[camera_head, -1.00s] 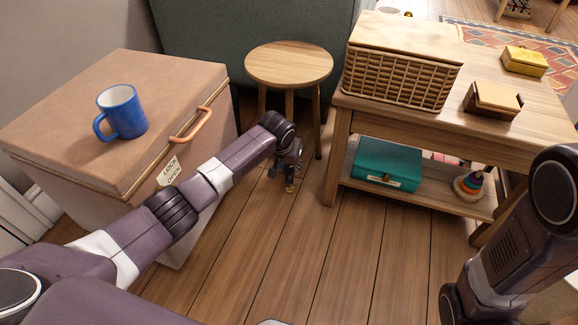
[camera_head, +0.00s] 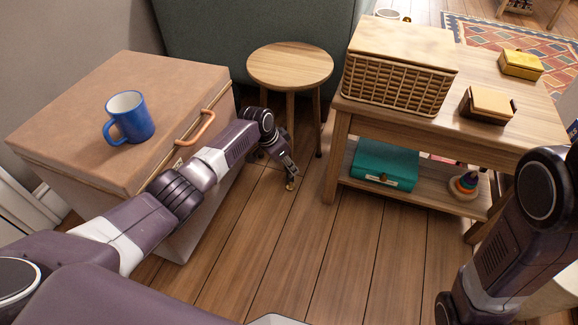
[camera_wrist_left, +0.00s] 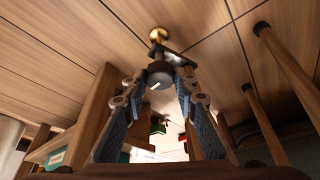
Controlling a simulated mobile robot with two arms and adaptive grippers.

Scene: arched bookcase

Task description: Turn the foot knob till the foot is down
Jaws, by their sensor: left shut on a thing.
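The foot knob (camera_wrist_left: 159,77) is a grey round piece with a white mark, seen between the fingertips of my left gripper (camera_wrist_left: 160,84) in the left wrist view. My left gripper is shut on it. A dark bracket (camera_wrist_left: 178,58) sits beside the knob. The brass foot (camera_wrist_left: 158,34) shows just beyond, against the floorboards. In the head view the left gripper (camera_head: 286,168) hangs low over the floor, with the brass foot (camera_head: 290,185) at its tip. I cannot tell whether the foot touches the floor. My right gripper is out of view; only its arm shows at the right.
A tan chest (camera_head: 75,110) with a blue mug (camera_head: 129,118) stands left of the gripper. A round stool (camera_head: 290,65) stands just behind it. A wooden table (camera_head: 490,135) with a basket (camera_head: 395,85) and a teal box (camera_head: 385,165) is on the right. The front floor is clear.

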